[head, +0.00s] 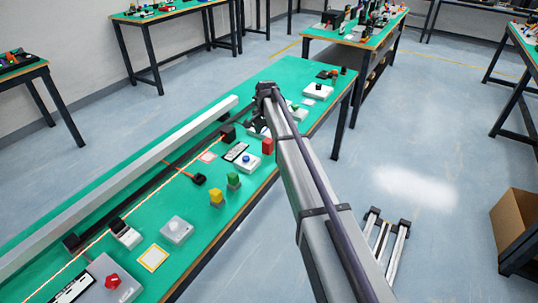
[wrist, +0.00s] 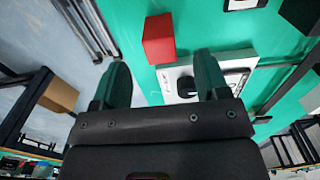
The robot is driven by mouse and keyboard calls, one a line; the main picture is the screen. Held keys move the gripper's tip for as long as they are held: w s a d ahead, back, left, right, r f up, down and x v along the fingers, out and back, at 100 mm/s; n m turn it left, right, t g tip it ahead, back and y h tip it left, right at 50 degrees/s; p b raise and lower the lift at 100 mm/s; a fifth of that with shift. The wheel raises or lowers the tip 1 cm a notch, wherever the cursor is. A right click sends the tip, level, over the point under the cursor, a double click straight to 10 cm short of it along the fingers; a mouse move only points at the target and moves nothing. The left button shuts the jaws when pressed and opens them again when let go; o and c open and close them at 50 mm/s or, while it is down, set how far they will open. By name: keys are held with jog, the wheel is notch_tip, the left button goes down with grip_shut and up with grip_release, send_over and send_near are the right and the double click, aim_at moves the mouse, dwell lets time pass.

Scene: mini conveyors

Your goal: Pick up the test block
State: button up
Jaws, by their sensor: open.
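A plain red block (head: 267,146) stands near the front edge of the green table, beside a white box with a blue button (head: 249,161). No label marks it as the test block. The fingers are apart and empty. A white box with a dark round part (wrist: 187,85) is partly hidden behind the right finger.
A long rail (head: 130,182) runs along the green table (head: 190,262). A grey box (head: 177,230), a box with a red knob (head: 112,282) and a yellow-framed square (head: 153,258) lie at the lower left.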

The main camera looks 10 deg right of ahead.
aim_at(268, 140)
jog(key=shift+f, duration=0.2)
jog(key=f+b, duration=0.5)
jog(key=shift+w+d+f, duration=0.15)
jog(key=shift+d+f, duration=0.05)
jog(key=shift+r, duration=0.25)
jog(key=c, duration=1)
